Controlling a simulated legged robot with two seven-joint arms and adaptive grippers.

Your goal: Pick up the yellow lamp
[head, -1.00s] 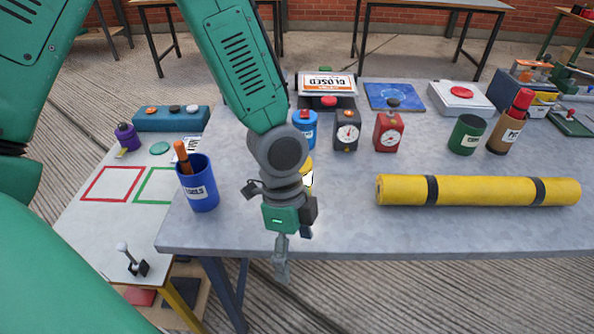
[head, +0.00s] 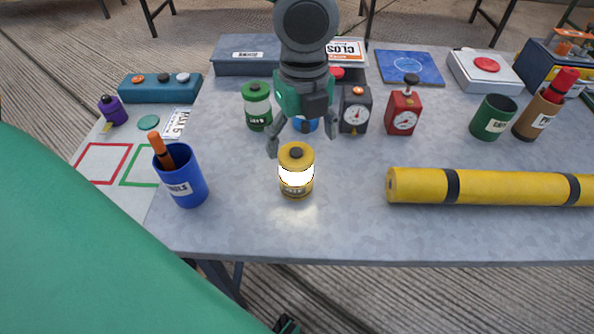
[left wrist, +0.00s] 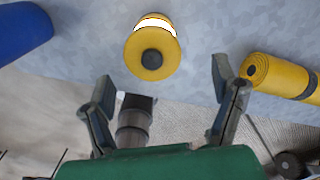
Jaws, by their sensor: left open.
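The yellow lamp (head: 296,181) stands upright on the grey table, with a bright white band and a dark knob on top. My left gripper (head: 303,143) is open and empty in the head view, with its fingers spread just above and behind the lamp. In the left wrist view the lamp (left wrist: 153,50) shows from above, beyond the two open fingertips (left wrist: 163,80) and between their lines. It is not between the fingers. My right gripper is not in view.
A blue tools cup (head: 182,180) stands left of the lamp, and a yellow roll (head: 500,188) lies to the right. A green lamp (head: 257,105) stands behind; a blue one (head: 306,125) is partly hidden by my gripper. A black gauge (head: 355,110) and red gauge (head: 403,112) stand behind right.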

